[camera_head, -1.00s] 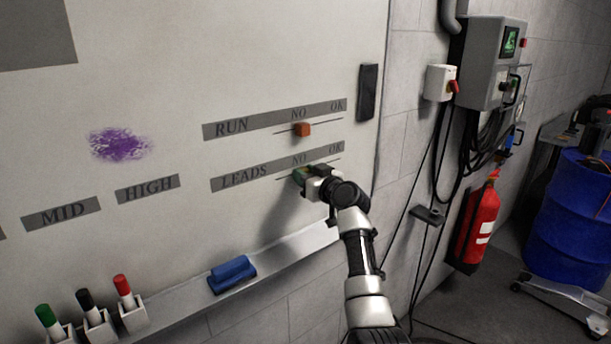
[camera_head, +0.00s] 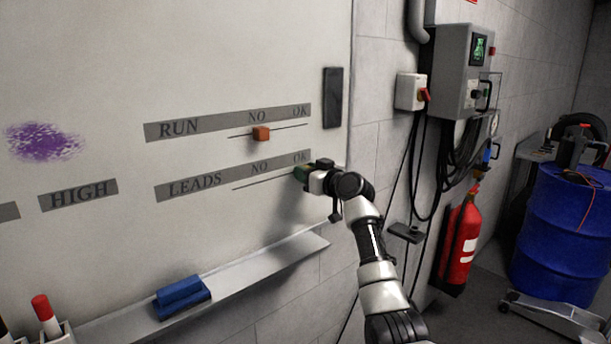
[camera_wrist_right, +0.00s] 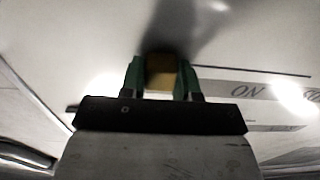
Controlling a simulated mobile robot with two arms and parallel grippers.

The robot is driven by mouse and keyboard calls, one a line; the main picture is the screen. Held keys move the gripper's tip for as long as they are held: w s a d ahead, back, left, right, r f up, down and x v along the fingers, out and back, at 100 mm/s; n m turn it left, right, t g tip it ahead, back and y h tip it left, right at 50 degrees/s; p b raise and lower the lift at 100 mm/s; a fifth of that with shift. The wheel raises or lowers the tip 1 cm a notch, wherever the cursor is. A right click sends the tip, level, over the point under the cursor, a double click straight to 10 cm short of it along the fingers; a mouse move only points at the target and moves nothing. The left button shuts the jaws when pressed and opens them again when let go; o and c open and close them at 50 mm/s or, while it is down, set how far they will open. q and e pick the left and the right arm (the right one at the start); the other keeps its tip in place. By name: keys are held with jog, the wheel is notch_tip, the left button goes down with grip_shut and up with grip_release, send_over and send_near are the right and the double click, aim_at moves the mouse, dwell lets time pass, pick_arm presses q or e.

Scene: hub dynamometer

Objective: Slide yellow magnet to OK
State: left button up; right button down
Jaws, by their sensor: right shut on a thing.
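The yellow magnet (camera_wrist_right: 161,72) sits between the green fingers of my right gripper (camera_wrist_right: 161,80) in the right wrist view, against the whiteboard. In the head view my right gripper (camera_head: 304,173) is shut at the right end of the LEADS slider line (camera_head: 262,183), under the OK mark (camera_head: 300,157) of the LEADS strip (camera_head: 195,187). The fingers hide most of the magnet there. My left gripper is not in view.
An orange-red magnet (camera_head: 261,133) sits on the RUN line above, under NO. A blue eraser (camera_head: 183,296) lies on the board's ledge (camera_head: 255,270). A dark bar (camera_head: 333,97) is on the board's right edge. A fire extinguisher (camera_head: 461,240) and blue drum (camera_head: 556,235) stand at right.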

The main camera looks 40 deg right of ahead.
jog(key=c, duration=1.1)
grip_release()
jog(key=shift+d+r, duration=0.1)
jog(key=shift+d, duration=0.05)
jog(key=o, duration=0.3)
jog(key=shift+d, duration=0.15)
jog(key=s+b, duration=0.3)
jog(key=s, duration=0.7)
jog(key=shift+s+d, duration=0.4)
jog(key=shift+f, duration=0.2)
